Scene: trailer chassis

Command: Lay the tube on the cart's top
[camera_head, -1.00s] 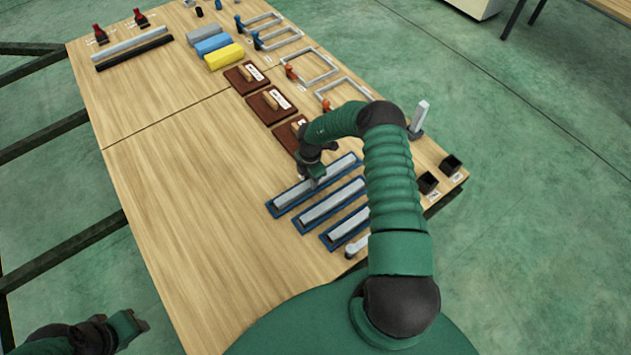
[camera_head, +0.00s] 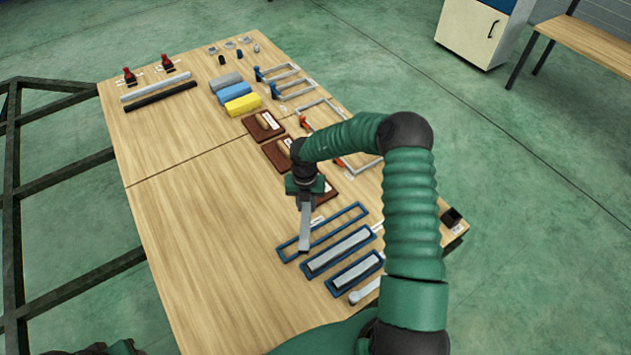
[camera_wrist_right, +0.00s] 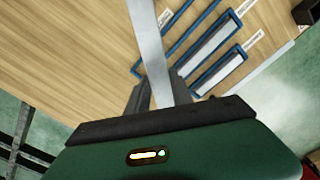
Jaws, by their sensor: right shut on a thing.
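A light grey tube (camera_head: 304,228) hangs from my right gripper (camera_head: 306,194), which is shut on one end of it. The tube points toward the near side of the wooden worktop (camera_head: 215,235), above an emptied blue frame (camera_head: 362,210). In the right wrist view the tube (camera_wrist_right: 148,35) runs up and away from between the fingers (camera_wrist_right: 155,92). Two more grey tubes (camera_head: 342,249) lie in blue frames beside it. I cannot tell which thing is the cart. Only part of my left gripper (camera_head: 120,347) shows at the bottom left edge; its fingers are not clear.
A dark metal chassis frame (camera_head: 70,160) stands left of the worktop. A cabinet (camera_head: 478,30) and bench (camera_head: 590,45) stand back right.

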